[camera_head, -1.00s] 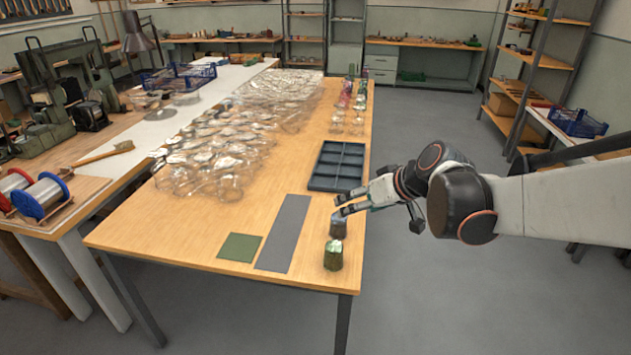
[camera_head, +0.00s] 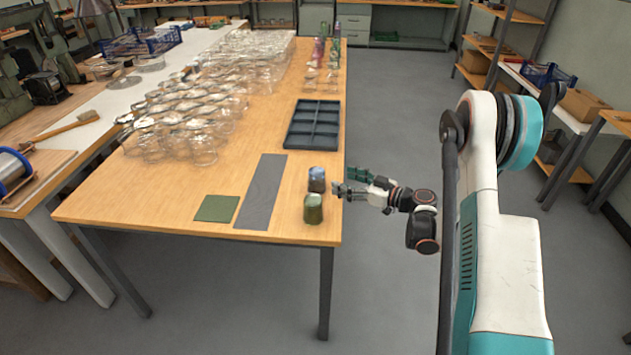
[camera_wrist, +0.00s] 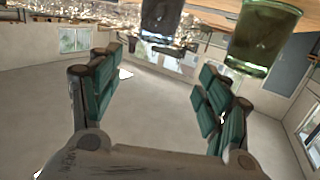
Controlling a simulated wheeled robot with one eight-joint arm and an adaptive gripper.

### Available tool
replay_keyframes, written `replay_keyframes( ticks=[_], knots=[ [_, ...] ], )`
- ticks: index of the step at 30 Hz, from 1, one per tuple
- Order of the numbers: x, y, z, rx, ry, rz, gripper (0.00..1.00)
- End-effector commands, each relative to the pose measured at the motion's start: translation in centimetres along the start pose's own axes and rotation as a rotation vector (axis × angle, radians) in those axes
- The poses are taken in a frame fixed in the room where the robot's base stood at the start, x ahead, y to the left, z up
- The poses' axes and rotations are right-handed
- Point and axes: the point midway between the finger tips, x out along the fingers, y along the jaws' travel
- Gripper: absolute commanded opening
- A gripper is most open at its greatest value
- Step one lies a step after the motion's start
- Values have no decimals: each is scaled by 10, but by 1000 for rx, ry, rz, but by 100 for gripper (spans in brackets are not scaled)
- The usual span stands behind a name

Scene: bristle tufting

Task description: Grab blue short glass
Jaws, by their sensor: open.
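The short blue glass (camera_head: 316,178) stands near the right edge of the wooden table, just behind a short green glass (camera_head: 312,209). My gripper (camera_head: 345,184) is at the table's right edge, close to the right of the blue glass. In the wrist view my gripper (camera_wrist: 160,68) is open with nothing between its green-padded fingers. There the dark blue glass (camera_wrist: 161,17) shows at the top, beyond the fingertips and cut off by the frame. The green glass (camera_wrist: 262,38) is to its right.
A dark compartment tray (camera_head: 313,125) lies behind the two glasses. A grey strip (camera_head: 262,190) and a green mat (camera_head: 217,208) lie to their left. Many clear glasses (camera_head: 200,135) crowd the table's left and back. The floor right of the table is open.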

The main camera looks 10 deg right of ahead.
Motion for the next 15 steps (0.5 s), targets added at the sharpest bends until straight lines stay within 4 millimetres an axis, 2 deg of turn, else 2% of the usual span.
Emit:
replay_keyframes(
  ticks=[1,3,8,11,15],
  knots=[
    [-4,4,14,-16,27,4,70],
    [-7,6,25,-38,60,7,70],
    [-13,8,38,-68,104,14,70],
    [-7,8,41,-73,112,14,70],
    [17,8,39,-74,112,12,70]
  ],
)
